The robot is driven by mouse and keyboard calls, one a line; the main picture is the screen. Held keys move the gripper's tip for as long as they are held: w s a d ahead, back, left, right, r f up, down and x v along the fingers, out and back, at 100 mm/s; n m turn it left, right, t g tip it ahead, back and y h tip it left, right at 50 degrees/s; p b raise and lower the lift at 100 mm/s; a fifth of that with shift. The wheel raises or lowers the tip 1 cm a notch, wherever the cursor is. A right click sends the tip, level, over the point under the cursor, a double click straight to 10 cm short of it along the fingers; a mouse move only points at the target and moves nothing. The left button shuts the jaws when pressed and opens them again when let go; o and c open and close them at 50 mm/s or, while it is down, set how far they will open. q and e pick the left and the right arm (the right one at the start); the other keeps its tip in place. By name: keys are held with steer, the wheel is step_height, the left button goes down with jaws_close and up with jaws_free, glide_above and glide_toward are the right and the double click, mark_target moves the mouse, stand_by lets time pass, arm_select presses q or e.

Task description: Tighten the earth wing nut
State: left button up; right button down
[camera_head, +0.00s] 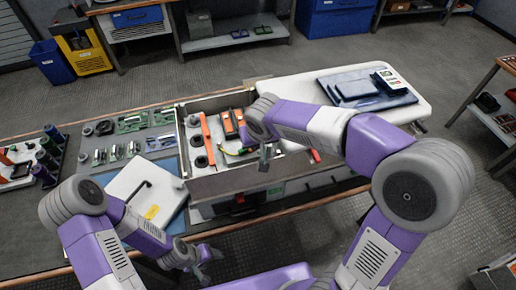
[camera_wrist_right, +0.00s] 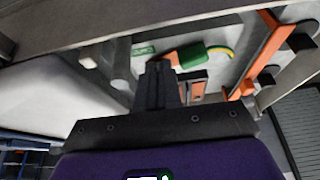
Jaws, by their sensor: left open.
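I cannot make out the earth wing nut itself. A green-and-yellow earth lead (camera_head: 238,151) lies inside the open metal enclosure (camera_head: 228,181); in the right wrist view it shows as a yellow-green wire (camera_wrist_right: 222,51) beside a green block (camera_wrist_right: 193,55). My right gripper (camera_head: 264,158) reaches down into the enclosure, just right of the lead. In the right wrist view its dark fingers (camera_wrist_right: 160,82) look close together in front of the green block, and whether they hold anything is unclear. My left gripper (camera_head: 207,262) is open and empty, low in front of the bench.
Orange bars (camera_head: 207,140) stand inside the enclosure. A white panel with a black handle (camera_head: 140,192) lies left of it, near trays of parts (camera_head: 120,152). A white cart top (camera_head: 290,89) with a blue-grey case (camera_head: 355,90) stands behind right. The enclosure walls surround my right gripper closely.

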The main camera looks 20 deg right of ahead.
steer(key=shift+w+a+r+m+h+b, duration=0.15)
steer(key=shift+m+h+b, duration=0.1)
steer(key=shift+m+b, duration=0.35)
steer(key=shift+s+a+m+h+b, duration=0.15)
steer(key=shift+m+h+b, duration=0.15)
steer(key=shift+m, duration=0.4)
steer(key=shift+w, duration=0.15)
steer(key=shift+r+m, duration=0.15)
steer(key=shift+m, duration=0.15)
steer(key=c, duration=1.3)
jaws_free()
steer(key=shift+f, duration=0.2)
